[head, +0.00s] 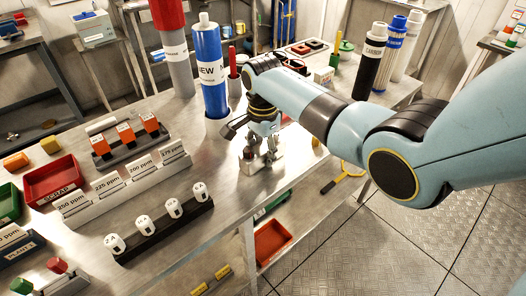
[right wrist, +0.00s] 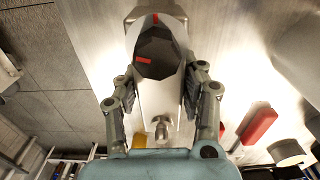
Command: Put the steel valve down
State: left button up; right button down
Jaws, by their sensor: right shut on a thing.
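My right gripper (head: 262,156) comes in from the right and points down over the steel bench, right of the blue NEW cartridge. In the right wrist view its two fingers (right wrist: 160,92) are on either side of the steel valve (right wrist: 154,101). The valve has a pale metal body and a dark faceted top with red marks. The gripper is shut on it. In the head view the valve (head: 258,165) is small and partly hidden by the fingers, at or just above the bench top; I cannot tell whether it touches. My left gripper is not in view.
The blue NEW cartridge (head: 211,75) stands close left of the gripper. A rack of white probes (head: 160,228) and ppm cards (head: 125,182) lie nearer left. A red SCRAP tray (head: 54,181) is farther left. The bench (head: 232,196) is bare in front of the gripper.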

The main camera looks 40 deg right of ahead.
aim_at(263, 147)
jog(key=shift+f, duration=0.1)
jog(key=c, duration=0.8)
grip_release()
jog(key=shift+o, duration=0.2)
notch_tip(263, 147, up, 12)
jog(key=shift+p, duration=0.35)
